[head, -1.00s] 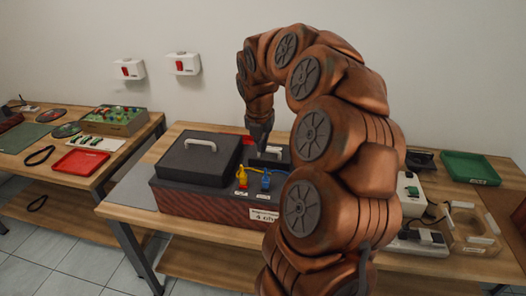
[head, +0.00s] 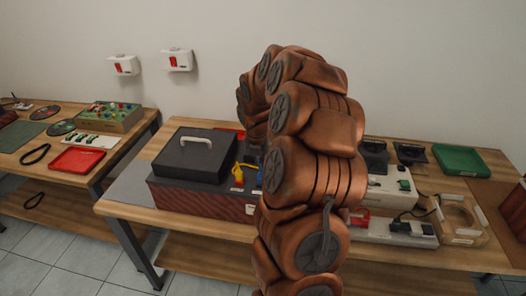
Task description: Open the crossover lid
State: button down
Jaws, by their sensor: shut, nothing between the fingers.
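A dark box with a reddish patterned front (head: 195,199) stands on the middle table. Its large dark lid (head: 190,160) with a pale handle (head: 195,140) lies closed on the left part. A yellow plug (head: 238,173) stands on the box's top to the right of that lid, with a blue plug (head: 258,174) beside it, partly covered by my arm. The right part of the box, where a smaller lid with a pale handle showed earlier, is mostly hidden behind my arm. My gripper cannot be made out; my bent arm covers that place.
A red tray (head: 78,160) lies on the left table. Right of my arm are a white device (head: 390,188), a wooden frame (head: 457,216) and a green tray (head: 460,159). The grey table end (head: 138,184) left of the box is clear.

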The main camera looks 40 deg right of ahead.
jog(key=shift+w+d+r+p, duration=0.3)
jog(key=shift+w+d+r, duration=0.1)
jog(key=shift+d+r, duration=0.15)
jog(key=shift+w+d+r+p, duration=0.35)
jog(key=shift+d+r, duration=0.1)
jog(key=shift+d, duration=0.2)
